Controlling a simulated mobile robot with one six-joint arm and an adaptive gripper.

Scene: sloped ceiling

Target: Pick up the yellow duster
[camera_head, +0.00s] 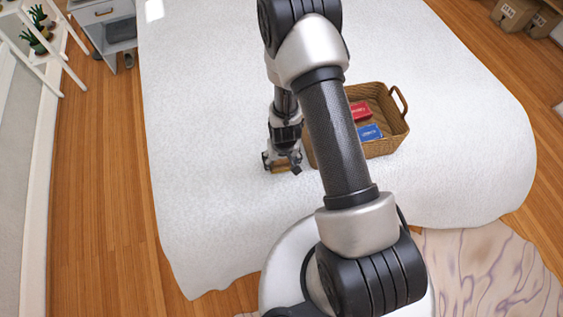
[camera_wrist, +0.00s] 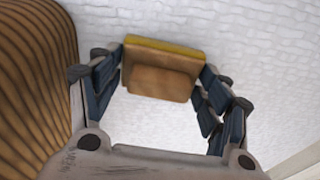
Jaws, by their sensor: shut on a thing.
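The yellow duster (camera_wrist: 160,70) shows in the wrist view as a brown block with a yellow strip along its far edge. My gripper (camera_wrist: 162,82) has a finger on each side of it and is shut on it. In the head view the duster (camera_head: 281,167) is a small brownish patch at my gripper (camera_head: 281,163), partly hidden by the fingers. It is over the white bed cover (camera_head: 215,120), left of the basket. I cannot tell whether the duster touches the cover.
A wicker basket (camera_head: 386,148) stands on the bed just right of my gripper, partly behind my arm. It holds a red box (camera_head: 360,111) and a blue box (camera_head: 369,132). Its woven wall (camera_wrist: 35,80) is close on the left in the wrist view. The cover left of my gripper is clear.

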